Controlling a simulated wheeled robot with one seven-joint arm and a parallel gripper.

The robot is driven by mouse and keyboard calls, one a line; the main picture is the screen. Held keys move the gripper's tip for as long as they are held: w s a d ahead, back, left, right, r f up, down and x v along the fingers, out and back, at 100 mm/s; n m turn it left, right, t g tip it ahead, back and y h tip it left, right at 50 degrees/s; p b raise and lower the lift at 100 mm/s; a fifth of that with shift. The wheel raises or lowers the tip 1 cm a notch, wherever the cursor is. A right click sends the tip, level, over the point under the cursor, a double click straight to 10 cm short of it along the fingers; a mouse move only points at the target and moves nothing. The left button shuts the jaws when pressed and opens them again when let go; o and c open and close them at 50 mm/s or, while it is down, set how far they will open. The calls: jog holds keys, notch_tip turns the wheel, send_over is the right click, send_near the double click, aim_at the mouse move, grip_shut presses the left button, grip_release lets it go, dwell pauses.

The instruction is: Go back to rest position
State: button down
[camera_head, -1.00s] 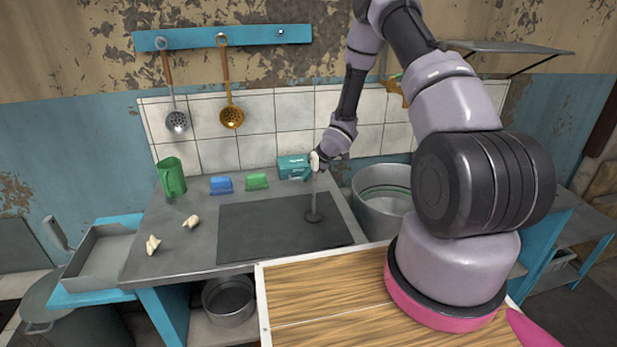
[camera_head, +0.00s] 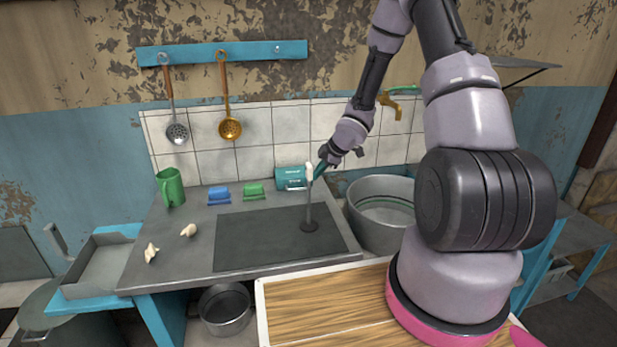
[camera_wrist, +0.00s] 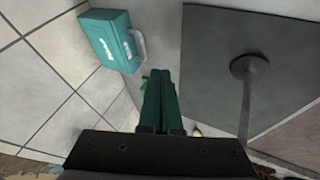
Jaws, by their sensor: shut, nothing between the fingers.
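My gripper (camera_head: 319,172) is in the air above the back right part of the counter, close to the top of an upright grey rod (camera_head: 308,205) in the head view. The rod has a pale top and a round foot on the dark plate. In the wrist view the green fingers (camera_wrist: 161,100) are together with nothing between them. The rod (camera_wrist: 245,105) passes to their right there, apart from them. A teal box (camera_head: 290,179) with a pale handle stands behind, by the tiles; it shows at the upper left in the wrist view (camera_wrist: 108,40).
The dark plate (camera_head: 260,240) lies on the grey counter (camera_head: 175,258). A green mug (camera_head: 171,187), a blue item (camera_head: 219,195), a green item (camera_head: 253,191) and small pale pieces (camera_head: 188,230) stand left. A large metal pot (camera_head: 380,205) is right; a brass tap (camera_head: 391,105) is above it.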

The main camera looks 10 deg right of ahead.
jog(key=s+d+r+m+t+h, duration=0.1)
jog(key=s+d+r+m+h, duration=0.15)
jog(key=r, duration=0.65)
jog(key=s+d+r+m+h, duration=0.1)
jog(key=s+d+r+m, duration=0.2)
jog(key=r, duration=0.5)
jog(key=s+d+r+m+t+h, duration=0.1)
jog(key=s+d+r+m+h, duration=0.15)
jog(key=r+m, duration=0.45)
jog(key=s+a+r+m+y, duration=0.1)
jog(key=s+a+r+m, duration=0.1)
jog(key=s+r, duration=0.3)
jog(key=s+a+r+m+y, duration=0.1)
jog(key=s+r, duration=0.4)
jog(key=s, duration=0.6)
jog(key=s+a+r+m+y, duration=0.2)
jog(key=s+r+m, duration=0.3)
jog(key=s, duration=0.2)
jog(key=shift+s+a+m, duration=0.35)
jog(key=shift+s+a, duration=0.05)
